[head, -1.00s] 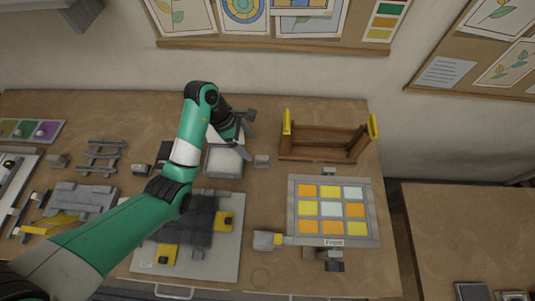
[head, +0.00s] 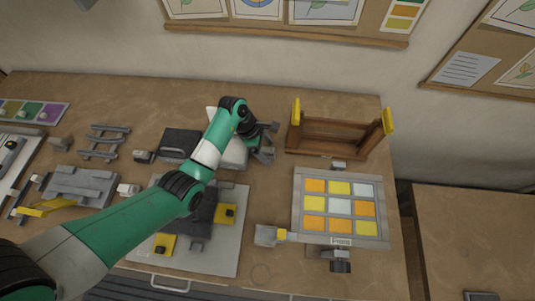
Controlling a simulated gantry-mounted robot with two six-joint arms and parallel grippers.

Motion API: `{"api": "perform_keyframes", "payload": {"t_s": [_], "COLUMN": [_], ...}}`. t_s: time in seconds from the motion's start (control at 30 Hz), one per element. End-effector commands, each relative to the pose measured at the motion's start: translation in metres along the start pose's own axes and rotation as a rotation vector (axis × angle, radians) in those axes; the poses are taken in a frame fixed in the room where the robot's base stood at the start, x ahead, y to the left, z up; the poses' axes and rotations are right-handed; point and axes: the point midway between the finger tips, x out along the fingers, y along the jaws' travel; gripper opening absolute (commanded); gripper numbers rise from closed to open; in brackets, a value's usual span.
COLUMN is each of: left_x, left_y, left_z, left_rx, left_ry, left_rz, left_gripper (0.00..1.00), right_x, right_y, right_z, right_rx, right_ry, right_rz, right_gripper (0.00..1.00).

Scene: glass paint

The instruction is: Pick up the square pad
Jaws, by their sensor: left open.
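My left gripper (head: 266,142) is open at the middle back of the table, at the right edge of a pale, squarish thing (head: 236,156). My arm hides part of that pale thing, so I cannot tell if it is the square pad. The jaws are over or close beside the spot where a small grey block sat; the block is now hard to tell from the fingers. I cannot see anything held. My right gripper is not in view.
A wooden rack (head: 335,136) with yellow ends stands just right of the gripper. A framed panel of coloured glass squares (head: 299,228) lies in front of it. A dark box (head: 180,143) is left of my forearm, and a grey board (head: 222,258) lies below it.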

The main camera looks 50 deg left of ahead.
Motion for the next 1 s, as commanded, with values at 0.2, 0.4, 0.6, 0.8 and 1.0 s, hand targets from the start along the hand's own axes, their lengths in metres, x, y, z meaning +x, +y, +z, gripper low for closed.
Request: {"api": "perform_keyframes", "payload": {"t_s": [0.2,0.4,0.6,0.8,1.0], "left_x": [0.0028,0.0026,0.0026,0.0025,0.0010], "left_y": [0.0002,0.0002,0.0002,0.0002,0.0003], "left_z": [0.0003,0.0003,0.0003,0.0004,0.0010], "left_rx": [0.000,0.000,0.000,0.000,0.000], "left_ry": [0.000,0.000,0.000,0.000,0.000], "left_rz": [0.001,0.001,0.001,0.001,0.001], "left_gripper": [0.90,0.59,0.23,0.00,0.00], "right_x": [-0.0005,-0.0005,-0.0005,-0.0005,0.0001], "right_y": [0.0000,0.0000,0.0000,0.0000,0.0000], "right_z": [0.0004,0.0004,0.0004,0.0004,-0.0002], "right_rx": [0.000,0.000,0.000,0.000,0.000], "right_ry": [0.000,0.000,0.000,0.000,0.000], "right_rz": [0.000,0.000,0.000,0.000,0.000], "right_gripper": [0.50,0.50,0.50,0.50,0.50]}}
